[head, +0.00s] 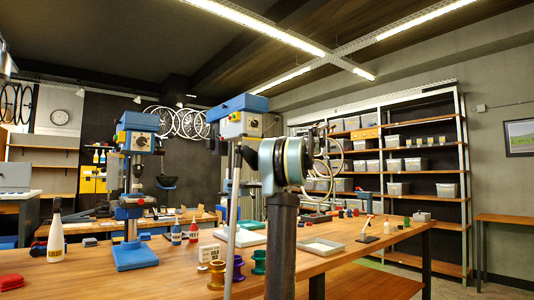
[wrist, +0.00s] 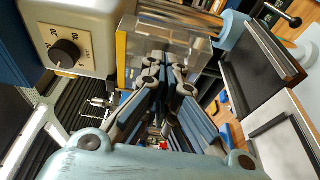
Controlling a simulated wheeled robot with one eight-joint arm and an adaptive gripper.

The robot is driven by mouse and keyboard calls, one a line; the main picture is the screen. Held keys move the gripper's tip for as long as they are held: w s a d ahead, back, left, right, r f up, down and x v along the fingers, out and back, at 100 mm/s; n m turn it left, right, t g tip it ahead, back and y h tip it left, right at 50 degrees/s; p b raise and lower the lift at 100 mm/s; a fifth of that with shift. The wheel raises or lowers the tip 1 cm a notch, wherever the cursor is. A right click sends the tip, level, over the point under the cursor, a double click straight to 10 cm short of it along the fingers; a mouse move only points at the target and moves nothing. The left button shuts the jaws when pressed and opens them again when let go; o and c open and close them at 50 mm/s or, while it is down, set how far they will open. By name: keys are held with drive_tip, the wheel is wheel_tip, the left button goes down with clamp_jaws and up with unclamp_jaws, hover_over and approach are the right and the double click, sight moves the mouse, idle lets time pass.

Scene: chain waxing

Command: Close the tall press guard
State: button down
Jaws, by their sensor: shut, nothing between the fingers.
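A drill press with a blue top and a grey head stands mid-picture in the head view (head: 240,103), partly behind my arm. A second press (head: 136,190) stands to its left on the bench. The wrist view shows a grey press head (wrist: 98,22) with a black dial close on the left. Beside it is a clear box-like guard (wrist: 200,52) with a yellow edge strip. My gripper (wrist: 166,62) is shut and empty, its fingertips overlapping the guard in the picture; I cannot tell whether they touch it. The gripper is hard to make out in the head view.
The wooden bench (head: 180,270) holds a white bottle (head: 56,238), coloured spools (head: 238,268), small red and blue bottles and a shallow tray (head: 320,247). In the wrist view a dark flat panel (wrist: 262,65) lies at right. Shelving stands behind.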

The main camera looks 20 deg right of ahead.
drive_tip(key=shift+w+d, duration=0.1)
drive_tip(key=shift+w, duration=0.3)
idle(0.4)
drive_tip(key=v, duration=1.1)
drive_tip(key=shift+s+d, duration=0.25)
drive_tip(key=shift+d, duration=0.05)
